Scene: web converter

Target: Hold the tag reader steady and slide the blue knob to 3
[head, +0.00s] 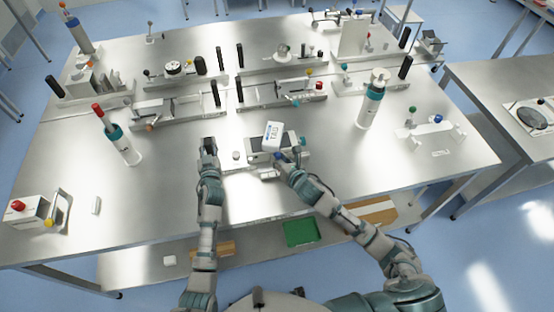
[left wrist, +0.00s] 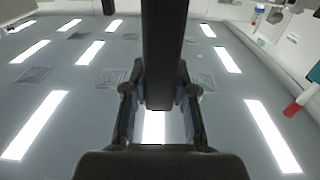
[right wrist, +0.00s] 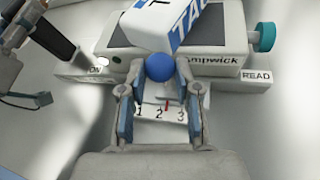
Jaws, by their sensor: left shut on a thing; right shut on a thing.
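The tag reader (head: 266,145) stands on the steel table, with a white TAG block (head: 272,133) on top. In the right wrist view its pale housing (right wrist: 215,58) has a teal side knob and a scale marked 1, 2, 3. My right gripper (head: 284,160) is shut on the blue knob (right wrist: 159,68) at the reader's front. A red pointer (right wrist: 167,104) stands between 2 and 3, nearer 2. My left gripper (head: 208,150) is shut on a dark upright bar (left wrist: 162,60), left of the reader. I cannot tell whether this bar joins the reader.
A teal-collared bottle (head: 371,105) stands at right and a red-topped one (head: 122,145) at left. Rail fixtures (head: 280,92) line the table behind the reader. A white fixture (head: 430,130) sits at right.

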